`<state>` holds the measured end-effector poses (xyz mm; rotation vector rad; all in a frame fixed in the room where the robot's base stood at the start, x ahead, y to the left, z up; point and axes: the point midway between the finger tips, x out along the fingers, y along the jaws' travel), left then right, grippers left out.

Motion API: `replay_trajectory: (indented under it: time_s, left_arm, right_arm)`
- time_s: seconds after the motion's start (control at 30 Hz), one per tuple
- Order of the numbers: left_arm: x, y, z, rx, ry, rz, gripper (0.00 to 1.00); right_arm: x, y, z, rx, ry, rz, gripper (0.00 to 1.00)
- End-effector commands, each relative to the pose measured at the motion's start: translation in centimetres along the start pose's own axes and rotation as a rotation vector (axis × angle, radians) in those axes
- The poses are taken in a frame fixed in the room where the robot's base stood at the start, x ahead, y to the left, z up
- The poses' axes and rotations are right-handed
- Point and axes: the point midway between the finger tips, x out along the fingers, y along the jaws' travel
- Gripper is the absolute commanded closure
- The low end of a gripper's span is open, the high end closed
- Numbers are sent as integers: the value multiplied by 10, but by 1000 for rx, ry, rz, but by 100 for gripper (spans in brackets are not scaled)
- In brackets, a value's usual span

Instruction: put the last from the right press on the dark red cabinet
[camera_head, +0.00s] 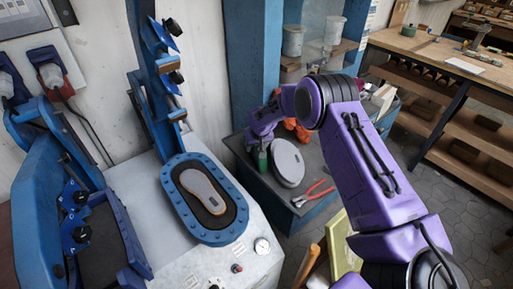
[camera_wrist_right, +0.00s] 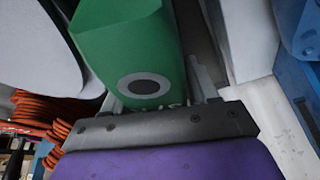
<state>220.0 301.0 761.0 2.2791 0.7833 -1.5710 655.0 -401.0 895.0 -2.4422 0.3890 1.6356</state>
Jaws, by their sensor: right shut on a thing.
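My right gripper (camera_head: 261,143) is low over the dark-topped blue stand (camera_head: 308,208), at the picture's middle. It is shut on the green last (camera_head: 262,160), which shows as a small green piece below the gripper. In the right wrist view the green last (camera_wrist_right: 128,45) fills the top middle, with a grey ring and dark centre on its near face. It sits between the fingers of my right gripper (camera_wrist_right: 155,92). I cannot tell whether its underside touches the stand. I cannot make out a dark red cabinet in either view. My left gripper is out of view.
A grey oval pad (camera_head: 287,163) lies right beside the last. Red pliers (camera_head: 312,193) lie at the stand's front, and an orange coil (camera_head: 295,129) is behind. A blue press with an oval bed (camera_head: 205,233) holding a sole stands left. A wooden workbench (camera_head: 430,55) is far right.

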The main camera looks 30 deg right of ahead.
Motion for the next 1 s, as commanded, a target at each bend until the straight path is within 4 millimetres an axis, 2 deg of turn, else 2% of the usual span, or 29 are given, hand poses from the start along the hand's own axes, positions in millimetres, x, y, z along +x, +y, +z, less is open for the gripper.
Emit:
replay_trajectory:
  time_s: [0.03, 0.1, 0.43, 0.57, 0.77, 1.0]
  left_arm:
    - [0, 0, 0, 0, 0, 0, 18]
    - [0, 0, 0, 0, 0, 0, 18]
    - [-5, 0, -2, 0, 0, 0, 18]
    - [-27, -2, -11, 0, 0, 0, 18]
    - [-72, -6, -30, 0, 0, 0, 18]
    - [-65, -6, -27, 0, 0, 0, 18]
  right_arm:
    - [1, 0, 0, 0, 0, 0, 35]
    - [0, 0, 0, 0, 0, 0, 16]
    - [-5, 0, -1, 0, 0, 0, 16]
    - [-29, 0, -4, -1, -1, 1, 16]
    - [-76, 0, -5, 0, -1, 1, 16]
    - [-111, 0, -1, -1, 1, 0, 16]
